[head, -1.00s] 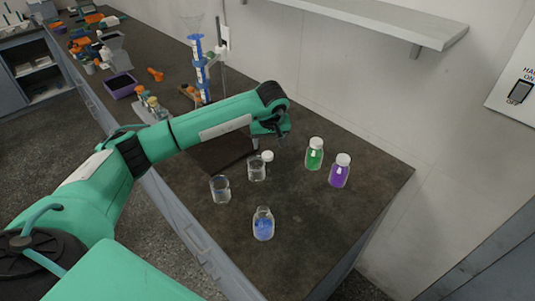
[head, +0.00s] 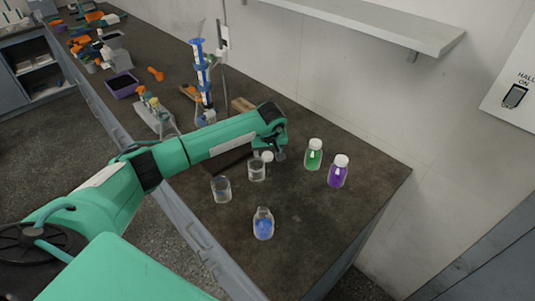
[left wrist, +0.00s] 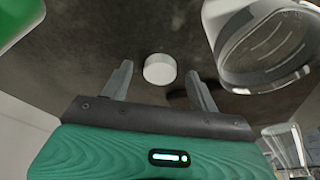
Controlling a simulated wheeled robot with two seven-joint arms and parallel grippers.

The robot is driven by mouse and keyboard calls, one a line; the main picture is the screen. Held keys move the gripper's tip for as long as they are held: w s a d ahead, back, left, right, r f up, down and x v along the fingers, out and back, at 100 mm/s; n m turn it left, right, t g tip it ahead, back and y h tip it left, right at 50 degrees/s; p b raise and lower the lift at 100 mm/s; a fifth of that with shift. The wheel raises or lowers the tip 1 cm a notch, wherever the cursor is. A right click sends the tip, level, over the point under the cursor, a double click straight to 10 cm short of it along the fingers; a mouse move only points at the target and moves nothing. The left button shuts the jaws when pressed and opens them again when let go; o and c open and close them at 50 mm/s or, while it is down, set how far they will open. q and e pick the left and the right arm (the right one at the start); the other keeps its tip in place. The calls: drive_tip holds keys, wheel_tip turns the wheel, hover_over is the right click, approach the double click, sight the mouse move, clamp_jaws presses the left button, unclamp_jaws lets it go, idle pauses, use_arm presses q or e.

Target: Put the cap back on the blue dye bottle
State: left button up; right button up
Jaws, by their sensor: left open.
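The blue dye bottle (head: 263,225) stands upright and uncapped near the front of the dark counter. A white cap (head: 267,156) lies on the counter behind it, next to a clear beaker. My left gripper (head: 279,154) is open and low, close beside the cap. In the left wrist view the cap (left wrist: 160,69) appears between the spread fingertips (left wrist: 160,74), and neither finger visibly touches it. My right gripper is not in view.
Two clear beakers (head: 257,170) (head: 221,189) stand left of the cap. A capped green bottle (head: 314,155) and a capped purple bottle (head: 338,171) stand to the right. The counter around the blue bottle is clear. A wall shelf (head: 370,22) hangs behind.

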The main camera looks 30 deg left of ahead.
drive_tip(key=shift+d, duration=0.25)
use_arm(q)
drive_tip(key=c, duration=1)
drive_tip(key=shift+r, duration=0.1)
drive_tip(key=shift+r+b, duration=0.3)
drive_tip(key=shift+r, duration=0.3)
wheel_tip(320, 180, up, 13)
drive_tip(key=b, duration=0.3)
wheel_tip(320, 180, up, 5)
hover_over(268, 156)
drive_tip(key=shift+a+r+b, duration=0.1)
drive_tip(key=shift+r+b, duration=0.15)
drive_tip(key=shift+b, duration=0.15)
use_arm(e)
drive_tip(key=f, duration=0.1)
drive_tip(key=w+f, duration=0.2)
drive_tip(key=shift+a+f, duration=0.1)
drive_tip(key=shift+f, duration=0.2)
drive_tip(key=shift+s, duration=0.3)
